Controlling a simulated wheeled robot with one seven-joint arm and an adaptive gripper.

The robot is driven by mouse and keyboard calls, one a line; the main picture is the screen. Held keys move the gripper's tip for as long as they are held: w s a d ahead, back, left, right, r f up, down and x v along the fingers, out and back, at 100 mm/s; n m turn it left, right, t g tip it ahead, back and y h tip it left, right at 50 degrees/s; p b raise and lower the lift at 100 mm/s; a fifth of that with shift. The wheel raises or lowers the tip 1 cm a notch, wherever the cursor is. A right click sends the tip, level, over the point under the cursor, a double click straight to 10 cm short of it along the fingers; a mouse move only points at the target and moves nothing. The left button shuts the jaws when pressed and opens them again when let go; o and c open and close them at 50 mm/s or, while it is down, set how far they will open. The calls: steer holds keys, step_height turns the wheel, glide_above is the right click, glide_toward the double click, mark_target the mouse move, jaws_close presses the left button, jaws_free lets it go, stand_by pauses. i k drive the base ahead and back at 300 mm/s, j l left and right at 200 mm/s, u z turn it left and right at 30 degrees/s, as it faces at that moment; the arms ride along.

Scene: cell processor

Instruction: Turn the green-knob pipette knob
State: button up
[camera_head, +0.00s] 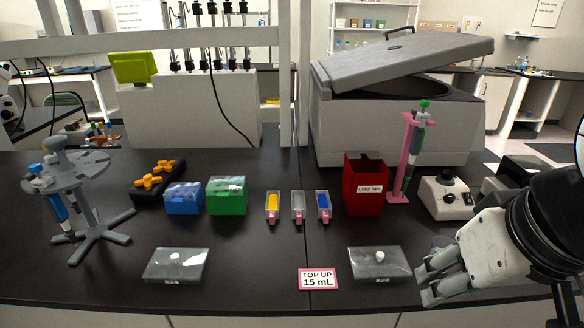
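The green-knob pipette (415,146) hangs upright on a pink stand (398,182) at the right of the bench, between the red used-tips bin and the centrifuge. Its green knob (425,103) is at the top and nothing covers it. My gripper (428,284) is at the lower right, low over the bench front, with its fingers pointing left. It is apart from the pipette, in front of and below it. The fingers hold nothing that I can see; their gap is hard to make out.
A red used-tips bin (364,188) stands left of the pink stand. A grey centrifuge (330,130) with a raised lid is behind. A white knobbed device (447,196) stands right of the stand. A clear-lidded box (381,264) lies left of my gripper.

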mark_target(423, 103)
steer(key=i+l+u, duration=0.15)
steer(key=l+u, duration=0.2)
steer(key=i+l+u, duration=0.1)
steer(key=l+u, duration=0.45)
steer(key=u, duration=0.15)
steer(key=i+l, duration=0.05)
